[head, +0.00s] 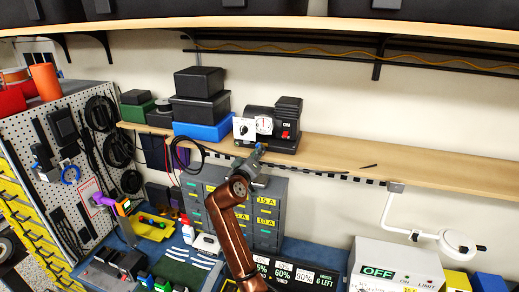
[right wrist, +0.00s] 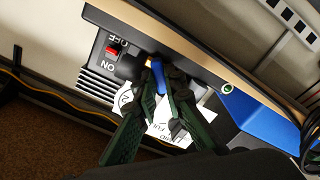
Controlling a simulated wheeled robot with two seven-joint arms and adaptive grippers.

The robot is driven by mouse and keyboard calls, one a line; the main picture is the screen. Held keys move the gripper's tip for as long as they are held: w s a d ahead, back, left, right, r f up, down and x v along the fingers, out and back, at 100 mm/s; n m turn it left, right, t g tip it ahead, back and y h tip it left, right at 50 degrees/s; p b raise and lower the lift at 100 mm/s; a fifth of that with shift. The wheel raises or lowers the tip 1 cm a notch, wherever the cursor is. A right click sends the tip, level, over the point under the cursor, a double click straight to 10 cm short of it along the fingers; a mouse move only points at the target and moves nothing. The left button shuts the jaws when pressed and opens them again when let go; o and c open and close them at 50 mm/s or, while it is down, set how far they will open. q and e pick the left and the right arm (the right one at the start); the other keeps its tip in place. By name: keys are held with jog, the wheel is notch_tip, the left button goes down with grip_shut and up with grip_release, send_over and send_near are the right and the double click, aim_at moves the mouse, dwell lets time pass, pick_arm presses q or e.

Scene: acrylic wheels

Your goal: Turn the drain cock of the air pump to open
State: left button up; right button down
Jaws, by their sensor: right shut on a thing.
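The air pump (head: 284,127) is a black unit with a white front panel, a round gauge and a red switch. It stands on the wooden shelf. In the right wrist view the pump (right wrist: 98,68) appears upside down, with its red ON/OFF switch (right wrist: 113,51). The drain cock (right wrist: 158,76) shows as a small blue lever low at the pump's front. My right gripper (right wrist: 162,85) has its dark green fingers closed around this lever. In the head view the right gripper (head: 254,164) is at the shelf's front edge, just below the pump. My left gripper is not in view.
A blue box (head: 203,131) with black boxes on it stands left of the pump. The wooden shelf (head: 400,165) is mostly clear to the right. A grey drawer cabinet (head: 268,215) is below. A white lamp arm (head: 395,213) hangs at the right.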

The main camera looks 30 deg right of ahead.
dwell(0.3)
jog(key=n, duration=0.5)
jog(key=n, duration=0.4)
jog(key=c, duration=1.9)
grip_release()
jog(key=shift+a, duration=0.1)
jog(key=shift+v, duration=3.45)
